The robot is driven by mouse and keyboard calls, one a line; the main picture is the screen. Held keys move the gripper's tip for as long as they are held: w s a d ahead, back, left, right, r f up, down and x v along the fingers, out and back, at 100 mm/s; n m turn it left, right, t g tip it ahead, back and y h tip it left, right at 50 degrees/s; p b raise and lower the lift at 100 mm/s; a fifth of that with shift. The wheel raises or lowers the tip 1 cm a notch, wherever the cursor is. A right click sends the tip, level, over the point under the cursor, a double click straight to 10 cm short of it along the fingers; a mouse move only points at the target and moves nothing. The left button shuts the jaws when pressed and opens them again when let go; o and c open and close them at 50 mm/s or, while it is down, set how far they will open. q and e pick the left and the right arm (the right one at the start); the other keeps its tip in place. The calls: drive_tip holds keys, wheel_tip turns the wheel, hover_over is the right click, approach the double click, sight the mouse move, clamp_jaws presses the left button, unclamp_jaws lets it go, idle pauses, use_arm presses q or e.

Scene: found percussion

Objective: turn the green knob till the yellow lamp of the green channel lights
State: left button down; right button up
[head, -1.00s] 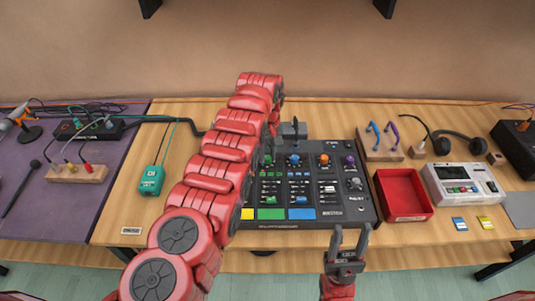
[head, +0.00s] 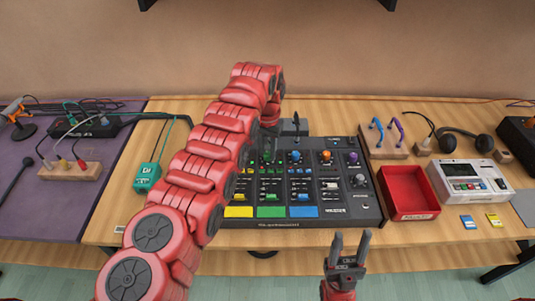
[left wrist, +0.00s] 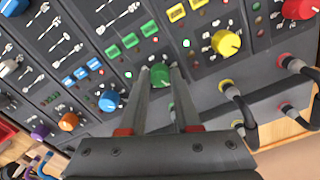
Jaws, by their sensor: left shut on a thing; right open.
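The green knob (left wrist: 161,74) sits on the dark mixer panel (head: 345,212). My left gripper (left wrist: 160,80) is shut on it, with a finger on each side in the left wrist view. In the head view the green knob (head: 267,156) shows just beside my red left arm, which hides most of that gripper. Small lamps stand near the knob; one (left wrist: 187,43) glows whitish green. I cannot make out a lit yellow lamp of the green channel. My right gripper (head: 347,243) is open and empty in front of the mixer's near edge.
A yellow knob (left wrist: 226,43) and a blue knob (left wrist: 109,100) flank the green one. Cables (left wrist: 236,100) plug in close by. A red tray (head: 409,192) and a white device (head: 470,182) stand right of the mixer; a teal box (head: 147,177) stands left.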

use_arm(q)
drive_tip(key=shift+m+b, duration=0.3)
drive_tip(key=shift+m, duration=0.3)
drive_tip(key=c, duration=0.6)
unclamp_jaws()
